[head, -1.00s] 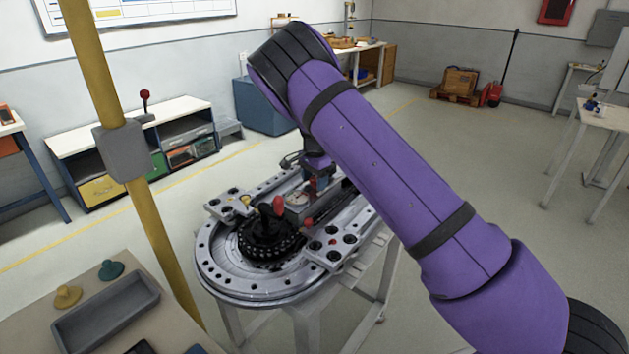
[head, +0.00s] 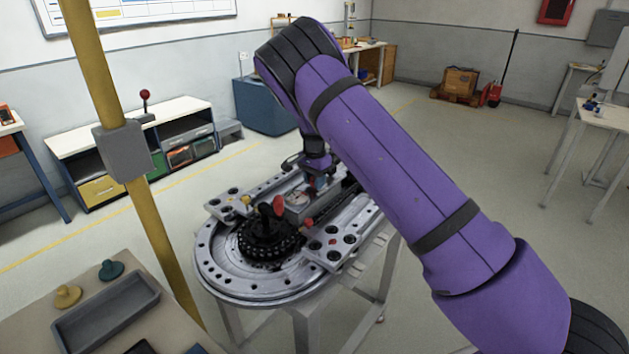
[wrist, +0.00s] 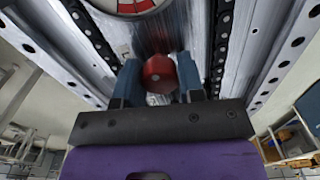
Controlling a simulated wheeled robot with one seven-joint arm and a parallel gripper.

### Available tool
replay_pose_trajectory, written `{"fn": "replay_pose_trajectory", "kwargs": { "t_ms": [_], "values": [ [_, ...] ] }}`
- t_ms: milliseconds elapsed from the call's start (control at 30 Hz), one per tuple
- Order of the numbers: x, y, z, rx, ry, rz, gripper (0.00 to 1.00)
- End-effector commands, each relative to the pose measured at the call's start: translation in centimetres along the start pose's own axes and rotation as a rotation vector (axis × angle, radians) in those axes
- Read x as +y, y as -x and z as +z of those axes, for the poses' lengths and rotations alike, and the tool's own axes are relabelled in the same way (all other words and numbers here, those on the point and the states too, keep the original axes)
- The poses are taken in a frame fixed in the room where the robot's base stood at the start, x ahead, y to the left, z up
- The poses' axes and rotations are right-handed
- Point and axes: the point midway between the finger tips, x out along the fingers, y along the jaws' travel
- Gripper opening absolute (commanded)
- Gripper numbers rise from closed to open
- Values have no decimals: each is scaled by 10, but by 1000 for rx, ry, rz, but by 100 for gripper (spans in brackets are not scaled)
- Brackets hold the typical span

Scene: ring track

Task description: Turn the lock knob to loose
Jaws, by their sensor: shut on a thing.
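A red round knob (wrist: 158,73) sits between the two blue fingers of my gripper (wrist: 158,82) in the wrist view, and the fingers are shut on it. In the head view my gripper (head: 320,182) points down at the ring track (head: 215,262), just behind a grey block (head: 300,213) with a dial. The gripped knob is hidden there by the fingers and block. The red-and-white dial (wrist: 122,7) shows at the top of the wrist view. I cannot read the knob's setting.
A black hub with a dark upright handle (head: 266,228) stands in the ring. Red knobs (head: 309,223) and a yellow knob (head: 246,200) stick up nearby. A yellow post (head: 150,205) rises at left, by a table with a grey tray (head: 105,313).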

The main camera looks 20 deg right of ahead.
Motion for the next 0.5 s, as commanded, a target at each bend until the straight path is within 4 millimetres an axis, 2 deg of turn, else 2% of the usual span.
{"fn": "replay_pose_trajectory", "kwargs": {
  "t_ms": [500],
  "values": [
    [0, 1, -1, -1, 441, -4, 12]
  ]
}}
